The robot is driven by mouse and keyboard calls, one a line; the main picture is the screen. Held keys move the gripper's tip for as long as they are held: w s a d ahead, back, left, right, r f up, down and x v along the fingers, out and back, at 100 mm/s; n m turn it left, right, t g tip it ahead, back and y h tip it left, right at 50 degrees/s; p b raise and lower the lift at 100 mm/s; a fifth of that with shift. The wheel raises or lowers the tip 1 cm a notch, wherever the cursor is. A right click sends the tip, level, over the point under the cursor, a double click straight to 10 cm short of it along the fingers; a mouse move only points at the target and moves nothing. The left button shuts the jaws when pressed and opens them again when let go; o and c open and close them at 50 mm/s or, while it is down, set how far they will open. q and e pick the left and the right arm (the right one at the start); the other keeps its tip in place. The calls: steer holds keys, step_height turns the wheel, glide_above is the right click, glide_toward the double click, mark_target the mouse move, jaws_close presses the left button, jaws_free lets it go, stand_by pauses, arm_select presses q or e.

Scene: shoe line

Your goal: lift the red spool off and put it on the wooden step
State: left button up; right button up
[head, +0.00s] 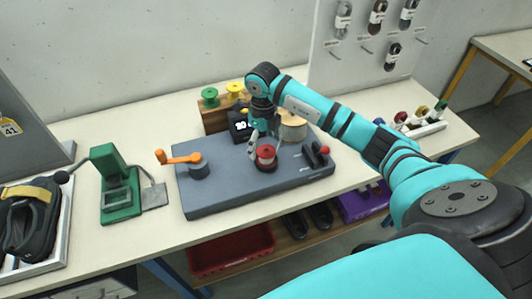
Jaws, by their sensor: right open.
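The red spool (266,154) stands upright on the grey base (225,190) of a winding fixture, towards its right side. My right gripper (265,143) points down at the red spool from above, with its fingers open around the spool's upper part. The picture is too small to show whether the fingers touch it. The wooden step (214,117) stands behind the fixture, with a green spool (210,96) and a yellow spool (234,89) on top. Part of the step is hidden by a black counter box and my arm. My left gripper is not in view.
A black counter (240,126) and a large tan spool (292,127) stand behind the gripper. An orange crank (180,157) and a red-knobbed lever (320,152) rise from the base. A green press (118,188) stands at left. A rack of small spools (420,126) sits at right.

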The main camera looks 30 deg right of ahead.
mark_target(265, 150)
step_height(265, 150, down, 4)
steer(key=shift+s+d+r+p, duration=0.1)
steer(key=shift+s+r+p, duration=0.1)
steer(key=shift+p, duration=0.6)
steer(key=shift+f, duration=0.3)
steer(key=shift+w, duration=0.1)
steer(key=shift+c, duration=0.4)
steer(key=c, duration=1.3)
